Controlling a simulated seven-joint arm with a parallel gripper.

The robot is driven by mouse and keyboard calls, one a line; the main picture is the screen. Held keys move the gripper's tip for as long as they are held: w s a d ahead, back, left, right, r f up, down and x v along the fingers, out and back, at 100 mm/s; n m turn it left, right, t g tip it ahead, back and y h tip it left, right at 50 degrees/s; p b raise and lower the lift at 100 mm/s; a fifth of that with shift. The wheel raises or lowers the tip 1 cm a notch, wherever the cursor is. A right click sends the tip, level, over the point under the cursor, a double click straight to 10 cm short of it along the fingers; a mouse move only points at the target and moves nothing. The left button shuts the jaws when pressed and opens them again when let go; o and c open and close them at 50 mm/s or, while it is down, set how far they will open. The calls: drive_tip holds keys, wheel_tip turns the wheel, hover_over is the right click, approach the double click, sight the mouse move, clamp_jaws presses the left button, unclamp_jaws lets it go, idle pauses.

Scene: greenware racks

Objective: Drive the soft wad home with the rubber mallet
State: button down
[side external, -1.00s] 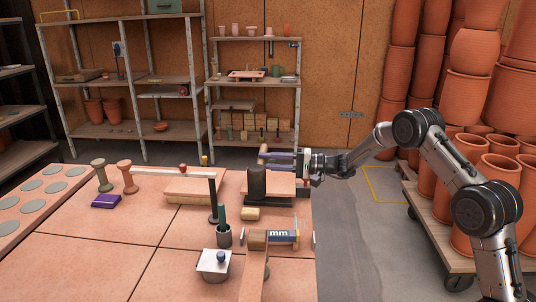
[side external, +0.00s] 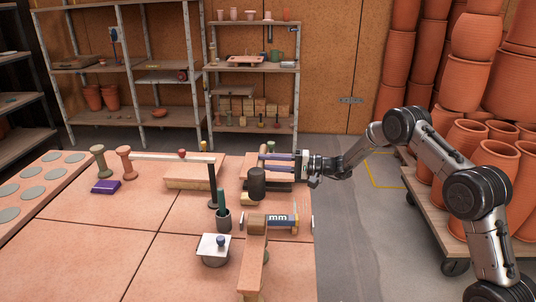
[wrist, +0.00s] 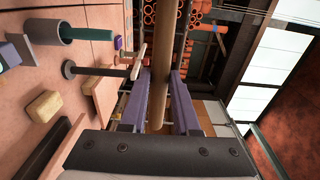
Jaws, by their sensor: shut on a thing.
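My gripper (side external: 277,158) has purple fingers and points left above the right part of the table. In the wrist view (wrist: 163,105) the fingers are shut on a round wooden handle (wrist: 170,65), which I take as the mallet's. A black rounded mallet head (side external: 257,183) shows just in front of and below the fingers in the side view. The join between head and handle is hidden. I cannot pick out the soft wad for certain; the area beneath the head is mostly covered.
A tan block (wrist: 42,106) lies near a cup (side external: 222,220) with a green tool. A dark post (side external: 212,185) carries a long pale bar. A lidded pot (side external: 213,250) stands front left.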

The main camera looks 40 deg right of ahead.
drive_tip(key=shift+f, duration=2.5)
drive_tip(key=shift+r, duration=2.85)
